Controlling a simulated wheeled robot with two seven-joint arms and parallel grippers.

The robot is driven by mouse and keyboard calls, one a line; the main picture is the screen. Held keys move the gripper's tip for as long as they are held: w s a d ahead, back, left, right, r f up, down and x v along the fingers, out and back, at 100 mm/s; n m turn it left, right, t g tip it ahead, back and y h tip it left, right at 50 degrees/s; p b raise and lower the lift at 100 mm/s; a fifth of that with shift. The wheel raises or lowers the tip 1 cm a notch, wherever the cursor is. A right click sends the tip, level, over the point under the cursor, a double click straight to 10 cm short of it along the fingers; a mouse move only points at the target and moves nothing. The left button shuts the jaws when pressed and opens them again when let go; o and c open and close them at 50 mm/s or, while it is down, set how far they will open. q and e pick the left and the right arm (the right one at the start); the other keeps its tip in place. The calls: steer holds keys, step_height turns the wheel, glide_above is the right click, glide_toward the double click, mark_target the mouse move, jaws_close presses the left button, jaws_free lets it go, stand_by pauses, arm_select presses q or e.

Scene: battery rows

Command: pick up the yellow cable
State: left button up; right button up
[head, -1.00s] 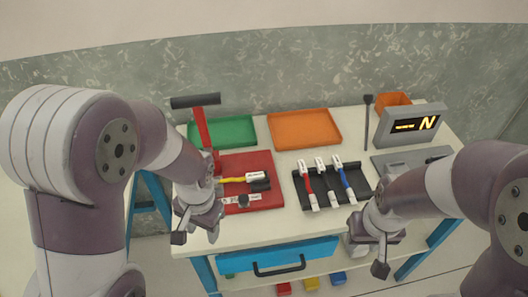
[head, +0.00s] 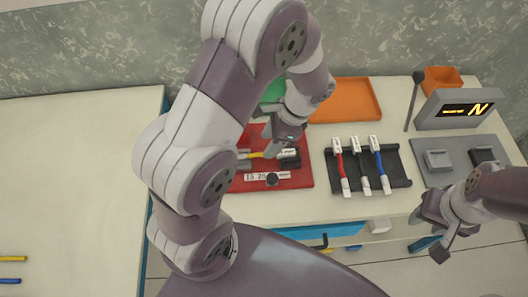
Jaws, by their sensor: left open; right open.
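The yellow cable (head: 256,155) lies on the red board (head: 297,179), left of the black cable rack. Its dark and white ends show, and its middle is partly covered by my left gripper. My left gripper (head: 273,145) is open and over the cable, coming from above and behind it. I cannot tell whether its fingers are around the cable or just above it. My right gripper (head: 432,233) is open and empty, off the table's front right edge and far from the cable.
An orange tray (head: 345,100) and a partly hidden green tray (head: 272,92) are behind. A grey display box (head: 455,109) stands at right.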

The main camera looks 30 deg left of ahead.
mark_target(260, 153)
arm_select(q)
steer(key=x, duration=0.4)
steer(key=shift+a+f, duration=0.1)
steer(key=shift+f, duration=0.3)
jaws_close()
steer(key=shift+r, duration=0.5)
step_height(260, 153, up, 3)
steer(key=shift+w+r, duration=0.1)
steer(key=d+r+p, duration=0.5)
steer(key=d+r, duration=0.2)
steer(key=d, duration=0.4)
steer(key=shift+d, duration=0.4)
